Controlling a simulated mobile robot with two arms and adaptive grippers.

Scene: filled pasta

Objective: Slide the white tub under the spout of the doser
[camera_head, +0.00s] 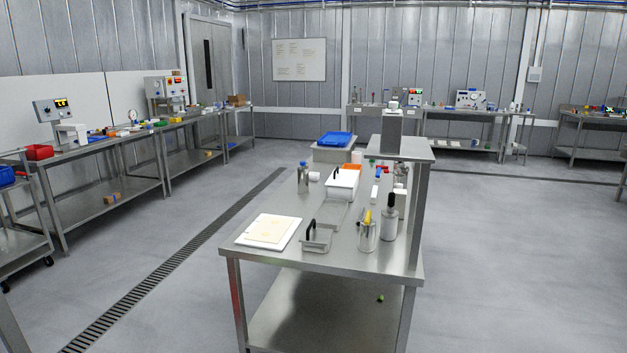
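A white rectangular tub (341,186) stands on the near steel table, towards its middle; a dark handle shows at its top. A grey box-shaped machine (392,132) with a white top stands on the raised shelf at the table's right; it may be the doser, but I cannot make out a spout on it. Another machine with a gauge (163,92) stands on the left wall bench, and I cannot tell which is the doser. Neither of my grippers is in view.
Open floor lies on both sides; a drain grate (170,270) crosses the left.

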